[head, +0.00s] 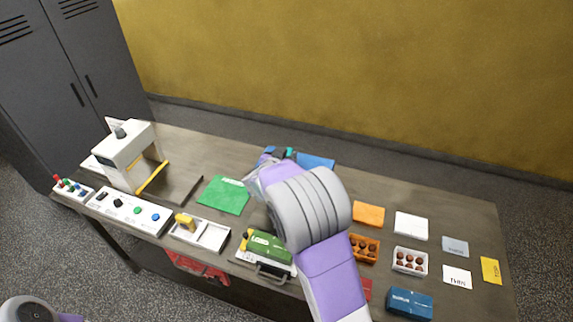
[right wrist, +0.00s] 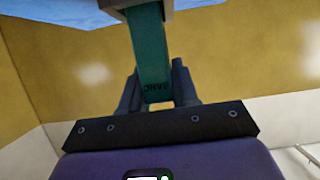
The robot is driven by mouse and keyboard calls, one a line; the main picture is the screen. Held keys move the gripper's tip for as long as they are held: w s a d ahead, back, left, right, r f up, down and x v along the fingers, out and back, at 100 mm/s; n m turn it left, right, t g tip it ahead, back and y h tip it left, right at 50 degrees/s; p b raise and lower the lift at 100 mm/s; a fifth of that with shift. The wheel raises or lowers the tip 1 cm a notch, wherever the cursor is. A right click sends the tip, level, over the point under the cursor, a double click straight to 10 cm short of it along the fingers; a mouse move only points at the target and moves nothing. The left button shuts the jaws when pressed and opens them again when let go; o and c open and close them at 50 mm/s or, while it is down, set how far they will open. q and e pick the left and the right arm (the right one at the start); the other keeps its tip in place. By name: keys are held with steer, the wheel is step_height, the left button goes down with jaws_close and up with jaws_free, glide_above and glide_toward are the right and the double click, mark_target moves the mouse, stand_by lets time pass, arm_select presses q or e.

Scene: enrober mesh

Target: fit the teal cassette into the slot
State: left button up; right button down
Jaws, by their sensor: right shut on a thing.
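My right gripper (head: 270,160) is over the back middle of the table, largely hidden behind my own arm. In the right wrist view, its two dark fingers (right wrist: 157,78) are shut on the teal cassette (right wrist: 148,45), a narrow upright strip with dark lettering. I cannot make out the slot with certainty. A white machine with an open front (head: 127,150) stands at the table's left. My left gripper is out of view.
A blue mat (head: 316,161) lies behind the gripper, a green mat (head: 224,195) to its left. Chocolate boxes (head: 410,261) and cards stand right.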

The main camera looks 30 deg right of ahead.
steer(key=shift+f, duration=1.25)
steer(key=shift+f+b, duration=0.15)
steer(key=shift+b, duration=0.15)
steer(key=c, duration=0.8)
jaws_free()
steer(key=shift+c, duration=0.2)
steer(key=shift+s+a+r, duration=0.15)
steer(key=shift+a+r, duration=0.05)
steer(key=shift+r, duration=0.15)
steer(key=p+v, duration=0.1)
steer(key=v, duration=1)
steer(key=shift+a+p, duration=0.2)
steer(key=shift+p, duration=0.1)
